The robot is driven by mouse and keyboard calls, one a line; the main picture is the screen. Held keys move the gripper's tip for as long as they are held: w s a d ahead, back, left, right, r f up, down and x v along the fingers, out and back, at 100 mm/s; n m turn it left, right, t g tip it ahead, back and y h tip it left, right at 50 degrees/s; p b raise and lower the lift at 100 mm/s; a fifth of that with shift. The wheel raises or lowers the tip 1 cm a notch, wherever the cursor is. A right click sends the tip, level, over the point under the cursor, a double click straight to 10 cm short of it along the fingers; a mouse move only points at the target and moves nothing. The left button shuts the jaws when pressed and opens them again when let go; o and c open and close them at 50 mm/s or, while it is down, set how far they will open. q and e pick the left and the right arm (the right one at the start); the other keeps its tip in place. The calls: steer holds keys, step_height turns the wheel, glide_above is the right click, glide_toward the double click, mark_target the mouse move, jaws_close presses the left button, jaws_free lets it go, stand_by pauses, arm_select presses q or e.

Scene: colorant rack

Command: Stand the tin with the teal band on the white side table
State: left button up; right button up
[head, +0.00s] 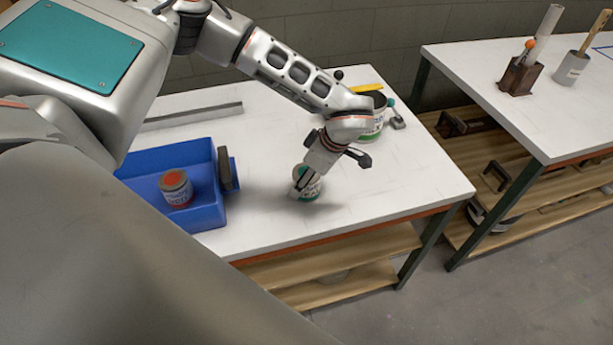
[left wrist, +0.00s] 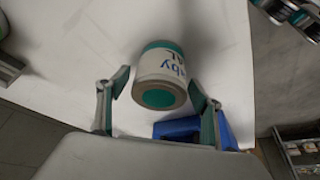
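The tin with the teal band (head: 312,188) stands on the white-topped table (head: 400,190), right of the blue bin. My left gripper (head: 303,178) reaches down at it and hides part of it. In the left wrist view the tin (left wrist: 163,78) has a white label, blue lettering and a teal round end. The left gripper's fingers (left wrist: 158,82) are open, one on each side of the tin; firm contact cannot be told. A second white-topped table (head: 570,125) stands at the right. My right gripper is not in view.
The blue bin (head: 208,215) holds a tin with a red top (head: 176,187). A larger dark-topped can (head: 375,112) stands behind my left gripper. The second table carries a brown holder (head: 520,76) and a pale cup (head: 571,68); its near part is clear. A gap separates the tables.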

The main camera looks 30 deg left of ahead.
arm_select(q)
steer(key=shift+r, duration=0.1)
steer(key=v, duration=1.2)
steer(key=shift+b, duration=0.4)
steer(key=shift+s, duration=0.1)
